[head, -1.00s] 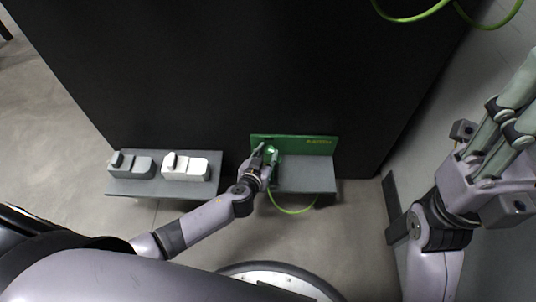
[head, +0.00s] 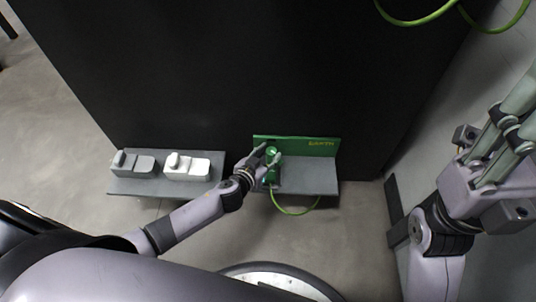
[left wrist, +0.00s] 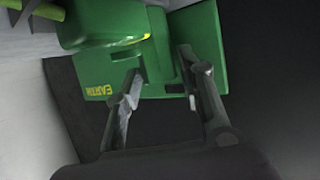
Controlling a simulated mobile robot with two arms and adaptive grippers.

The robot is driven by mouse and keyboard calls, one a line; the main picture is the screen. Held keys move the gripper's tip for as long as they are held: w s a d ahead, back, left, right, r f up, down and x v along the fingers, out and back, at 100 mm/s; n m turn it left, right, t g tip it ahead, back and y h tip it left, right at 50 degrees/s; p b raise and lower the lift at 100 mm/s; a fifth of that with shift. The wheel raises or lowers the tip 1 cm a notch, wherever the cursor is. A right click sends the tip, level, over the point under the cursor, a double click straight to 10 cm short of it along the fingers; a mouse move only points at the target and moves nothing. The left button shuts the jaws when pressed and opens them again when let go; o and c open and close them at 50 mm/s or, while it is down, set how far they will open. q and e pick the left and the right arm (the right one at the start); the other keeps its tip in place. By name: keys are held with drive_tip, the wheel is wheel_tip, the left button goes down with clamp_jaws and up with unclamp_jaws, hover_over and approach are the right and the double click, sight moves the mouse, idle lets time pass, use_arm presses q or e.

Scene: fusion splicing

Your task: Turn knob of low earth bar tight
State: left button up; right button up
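The low earth bar (head: 318,142) is a green plate with yellow EARTH lettering, upright along the back of a grey shelf in the head view. It also shows in the left wrist view (left wrist: 101,74), tilted. A green knob-and-clamp part (head: 272,153) stands at its left end, with a green cable below. My left gripper (head: 266,157) is open, its fingers apart beside this part. In the left wrist view the open fingers (left wrist: 158,82) show dark space and green plate between them; I cannot tell whether they touch the knob. My right gripper (head: 515,118) is at the right, fingertips cut off.
A second grey shelf (head: 205,187) at the left holds two blocks, one grey (head: 134,163) and one white (head: 187,166). A black panel (head: 250,70) rises behind both shelves. A green cable (head: 415,18) hangs at the top right.

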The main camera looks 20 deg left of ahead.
use_arm(q)
drive_tip(key=shift+o, duration=1.3)
drive_tip(key=shift+d, duration=0.1)
